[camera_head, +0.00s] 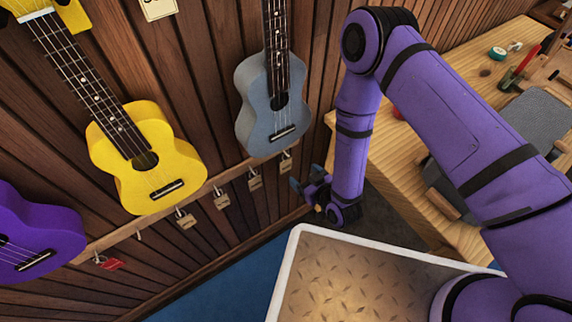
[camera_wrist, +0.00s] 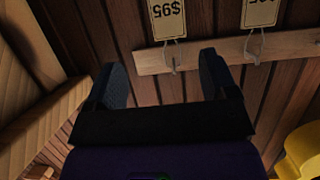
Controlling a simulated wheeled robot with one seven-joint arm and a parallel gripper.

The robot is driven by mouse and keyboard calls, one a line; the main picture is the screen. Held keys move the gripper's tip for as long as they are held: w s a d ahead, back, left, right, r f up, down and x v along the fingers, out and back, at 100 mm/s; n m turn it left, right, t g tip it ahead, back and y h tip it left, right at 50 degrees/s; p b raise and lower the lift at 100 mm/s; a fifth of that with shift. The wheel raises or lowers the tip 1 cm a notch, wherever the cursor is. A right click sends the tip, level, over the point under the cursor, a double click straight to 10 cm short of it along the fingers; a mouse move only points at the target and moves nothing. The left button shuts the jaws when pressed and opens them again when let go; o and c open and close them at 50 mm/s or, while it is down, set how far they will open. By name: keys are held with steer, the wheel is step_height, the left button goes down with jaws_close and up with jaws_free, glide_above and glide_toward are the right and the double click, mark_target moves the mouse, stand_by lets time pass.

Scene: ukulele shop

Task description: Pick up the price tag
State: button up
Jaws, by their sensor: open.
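Several tan price tags hang from hooks on a wooden rail along the wall. In the head view, the rightmost price tag (camera_head: 285,161) hangs below the grey ukulele, with another price tag (camera_head: 254,179) to its left. My gripper (camera_head: 308,188) is beside the right end of the rail, apart from the tags. In the wrist view, my open gripper (camera_wrist: 164,80) is empty between its two dark fingers. A price tag reading $95 (camera_wrist: 167,19) appears upside down beyond the fingertips, its hook between them in the picture. A second price tag (camera_wrist: 260,12) is to its right.
The wooden rail (camera_head: 150,224) carries more tags and a red item (camera_head: 110,263). Yellow (camera_head: 150,165), grey (camera_head: 272,112) and purple (camera_head: 35,232) ukuleles hang on the wall above. A wooden workbench (camera_head: 400,165) stands right of my forearm. Blue floor (camera_head: 225,285) is clear below.

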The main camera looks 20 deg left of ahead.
mark_target(287, 164)
steer(key=a+f, duration=0.1)
steer(key=w+a+f, duration=0.1)
steer(key=a+f, duration=0.1)
steer(key=shift+w+a+f, duration=0.1)
steer(key=shift+w+a, duration=0.3)
steer(key=shift+r+x, duration=0.2)
steer(key=shift+x, duration=0.65)
steer(key=shift+r+x, duration=0.15)
steer(key=shift+x, duration=0.75)
steer(key=shift+r+x, duration=0.2)
steer(key=shift+x, duration=0.65)
steer(key=shift+w+a, duration=0.15)
steer(key=c, duration=1)
